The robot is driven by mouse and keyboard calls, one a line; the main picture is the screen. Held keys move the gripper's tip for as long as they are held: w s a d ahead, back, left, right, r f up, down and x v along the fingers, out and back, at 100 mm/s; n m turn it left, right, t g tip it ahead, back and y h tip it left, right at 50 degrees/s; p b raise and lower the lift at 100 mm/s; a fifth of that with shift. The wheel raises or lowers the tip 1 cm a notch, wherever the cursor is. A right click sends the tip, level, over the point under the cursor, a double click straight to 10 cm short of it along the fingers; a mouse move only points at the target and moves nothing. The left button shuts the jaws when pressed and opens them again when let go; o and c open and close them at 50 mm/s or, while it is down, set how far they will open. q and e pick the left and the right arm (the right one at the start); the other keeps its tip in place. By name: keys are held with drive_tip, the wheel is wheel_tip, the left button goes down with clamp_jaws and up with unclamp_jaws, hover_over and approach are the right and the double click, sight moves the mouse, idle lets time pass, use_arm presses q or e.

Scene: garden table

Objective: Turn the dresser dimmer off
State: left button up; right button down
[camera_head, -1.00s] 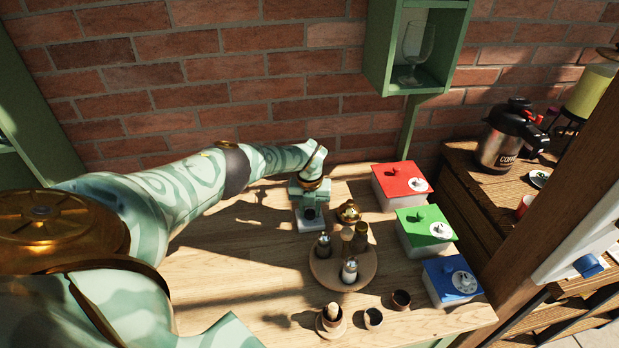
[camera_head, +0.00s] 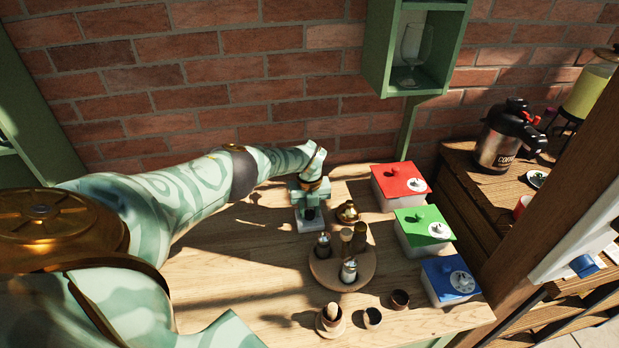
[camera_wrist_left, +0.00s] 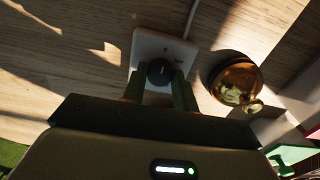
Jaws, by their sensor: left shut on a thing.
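The dimmer (camera_head: 311,226) is a white square plate lying on the wooden table top (camera_head: 215,290), towards the wall. It also shows in the left wrist view (camera_wrist_left: 147,47), with a round black knob (camera_wrist_left: 159,71) bearing a pale pointer line. My left gripper (camera_head: 311,212) is over the plate in the head view. In the left wrist view its two fingers (camera_wrist_left: 160,92) are on either side of the knob and shut on it. The markings on the plate are too small to read. My right gripper is not in view.
A brass bell-like object (camera_head: 348,212) stands just right of the dimmer. A round wooden tray (camera_head: 328,271) with shakers is in front. Red (camera_head: 398,181), green (camera_head: 424,226) and blue (camera_head: 451,275) lidded boxes line the right edge. Small cups (camera_head: 373,317) stand at the front.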

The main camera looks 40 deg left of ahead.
use_arm(q)
drive_tip(key=o, duration=1)
drive_tip(key=shift+c, duration=0.2)
drive_tip(key=shift+r, duration=0.1)
wheel_tip(320, 180, up, 9)
drive_tip(key=p, duration=0.5)
wheel_tip(320, 180, up, 7)
drive_tip(key=p, duration=0.1)
hover_over(309, 212)
drive_tip(key=shift+d+r, duration=0.1)
